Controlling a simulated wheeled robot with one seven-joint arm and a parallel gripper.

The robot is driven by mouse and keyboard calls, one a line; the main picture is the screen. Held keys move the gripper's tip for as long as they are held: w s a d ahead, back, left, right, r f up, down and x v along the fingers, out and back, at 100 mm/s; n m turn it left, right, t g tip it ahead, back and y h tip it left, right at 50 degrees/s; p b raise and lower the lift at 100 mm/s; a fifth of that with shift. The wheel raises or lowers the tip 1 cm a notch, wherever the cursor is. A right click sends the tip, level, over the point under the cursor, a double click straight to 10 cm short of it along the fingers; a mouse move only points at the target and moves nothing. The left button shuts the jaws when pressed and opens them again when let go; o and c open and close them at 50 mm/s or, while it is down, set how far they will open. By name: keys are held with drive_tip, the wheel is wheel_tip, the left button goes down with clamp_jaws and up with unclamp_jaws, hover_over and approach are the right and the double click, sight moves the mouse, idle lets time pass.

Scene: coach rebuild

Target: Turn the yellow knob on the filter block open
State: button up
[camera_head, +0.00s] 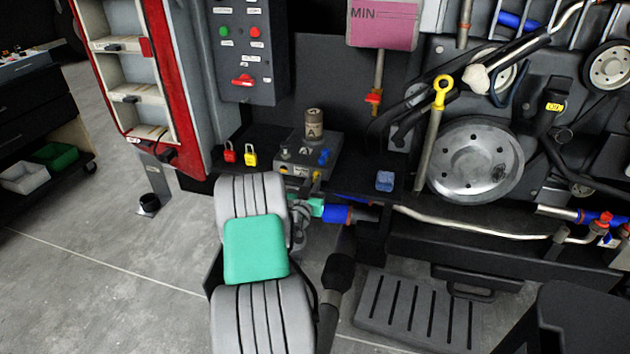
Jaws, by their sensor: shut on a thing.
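The filter block (318,158) is a grey block on the dark ledge, with a brown canister (313,124) marked "A" standing on it and a small blue part on its right side. The yellow knob (316,175) shows as a small yellow patch low on the block's front. My gripper (308,185) is at this knob, in front of the block, and is shut on it. The fingers are small and partly hidden by my grey and teal arm, so the knob's turn angle cannot be told.
A red padlock (230,152) and a yellow padlock (251,155) stand left of the block. A blue cube (385,181) sits to the right. A control panel (250,50) is above left. A blue-collared pipe (337,214) runs close to my wrist.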

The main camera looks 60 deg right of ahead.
clamp_jaws()
drive_tip(key=shift+f+m+b, duration=0.15)
drive_tip(key=shift+m+b, duration=0.25)
drive_tip(key=shift+b, duration=0.35)
drive_tip(key=shift+m+b, duration=2.4)
drive_tip(key=shift+b, duration=0.95)
drive_tip(key=shift+r, duration=0.2)
